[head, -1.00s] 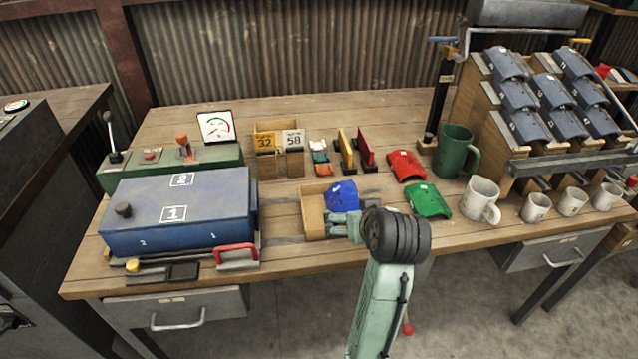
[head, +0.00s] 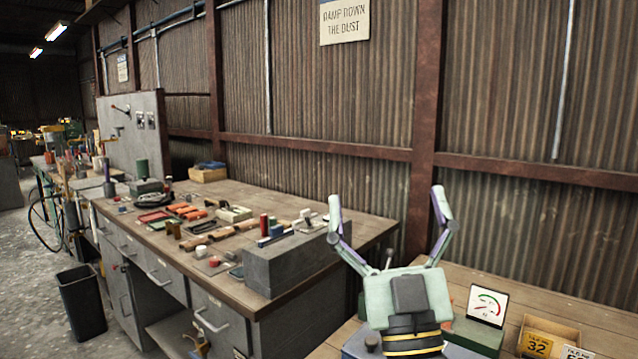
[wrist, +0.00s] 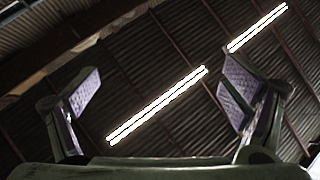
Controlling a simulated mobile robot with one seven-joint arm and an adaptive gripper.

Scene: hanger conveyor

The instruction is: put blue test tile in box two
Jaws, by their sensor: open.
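The blue test tile is not in view now, and I cannot pick out box two. My gripper (head: 388,205) stands upright in the head view, its two fingers spread wide with nothing between them. It is in front of the wall and the gap between the two benches. In the wrist view the open fingers (wrist: 158,88) frame only the dark roof and bright strip lights. Part of a wooden bin (head: 567,333) with a yellow 32 card (head: 538,344) shows at the lower right of the head view.
Another bench (head: 345,225) on the left holds many tools and a grey block (head: 285,266). A black bin (head: 83,303) stands on the floor. The air above the benches is clear.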

